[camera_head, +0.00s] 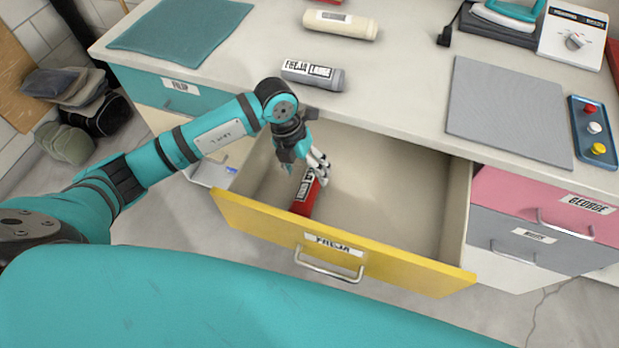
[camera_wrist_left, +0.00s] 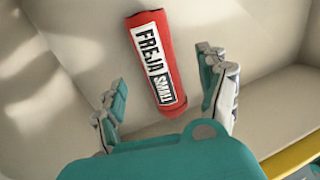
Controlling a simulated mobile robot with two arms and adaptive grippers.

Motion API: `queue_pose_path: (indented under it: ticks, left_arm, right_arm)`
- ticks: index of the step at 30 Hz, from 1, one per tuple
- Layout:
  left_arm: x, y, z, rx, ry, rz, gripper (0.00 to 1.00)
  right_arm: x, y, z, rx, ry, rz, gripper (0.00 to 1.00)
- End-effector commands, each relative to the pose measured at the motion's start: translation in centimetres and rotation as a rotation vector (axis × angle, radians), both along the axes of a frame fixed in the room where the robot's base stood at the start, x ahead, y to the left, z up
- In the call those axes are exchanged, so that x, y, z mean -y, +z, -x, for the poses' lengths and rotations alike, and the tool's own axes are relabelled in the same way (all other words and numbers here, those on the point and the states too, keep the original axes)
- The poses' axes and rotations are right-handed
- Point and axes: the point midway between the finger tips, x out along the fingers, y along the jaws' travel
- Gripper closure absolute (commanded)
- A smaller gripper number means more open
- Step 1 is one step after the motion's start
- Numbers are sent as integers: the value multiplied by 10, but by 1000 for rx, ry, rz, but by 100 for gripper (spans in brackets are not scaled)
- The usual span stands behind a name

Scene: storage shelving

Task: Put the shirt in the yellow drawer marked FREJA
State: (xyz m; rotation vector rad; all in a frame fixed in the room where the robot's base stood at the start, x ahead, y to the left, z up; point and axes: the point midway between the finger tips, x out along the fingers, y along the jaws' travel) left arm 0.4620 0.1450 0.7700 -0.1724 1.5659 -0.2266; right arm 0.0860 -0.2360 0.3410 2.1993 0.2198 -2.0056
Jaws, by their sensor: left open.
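The yellow drawer (camera_head: 385,252) marked FREJA is pulled open below the counter. A red rolled shirt (camera_head: 304,194) with a label lies inside it, on the left side. In the left wrist view the red roll (camera_wrist_left: 151,60) reads FREJA SMALL and rests on the drawer floor. My left gripper (camera_head: 318,168) is over the drawer, just above the roll. In the wrist view its fingers (camera_wrist_left: 167,95) are spread apart with the lower end of the roll between them, and they do not grip it. My right gripper is not in view.
A grey roll (camera_head: 313,75) labelled FREJA LARGE and a cream roll (camera_head: 341,24) lie on the counter. A grey mat (camera_head: 512,112) and a button panel (camera_head: 594,132) are at the right. A pink drawer (camera_head: 545,204) marked GEORGE is shut. The drawer's right half is empty.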

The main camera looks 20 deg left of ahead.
Motion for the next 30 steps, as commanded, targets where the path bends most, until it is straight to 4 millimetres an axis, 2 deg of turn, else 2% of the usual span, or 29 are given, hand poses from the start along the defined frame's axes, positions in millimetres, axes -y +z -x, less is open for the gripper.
queue_pose_path:
  ticks: [1, 6, 12, 30]
  left_arm:
    - [-3, 12, -1, 5, -1, 0, 25]
    - [-12, 44, -1, 4, -1, -1, 25]
    - [-17, 64, -1, 1, 0, 0, 25]
    - [-17, 68, 0, 0, 0, 0, 25]
  right_arm:
    - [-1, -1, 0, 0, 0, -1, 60]
    - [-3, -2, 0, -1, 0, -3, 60]
    - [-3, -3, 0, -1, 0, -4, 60]
    - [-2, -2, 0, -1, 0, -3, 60]
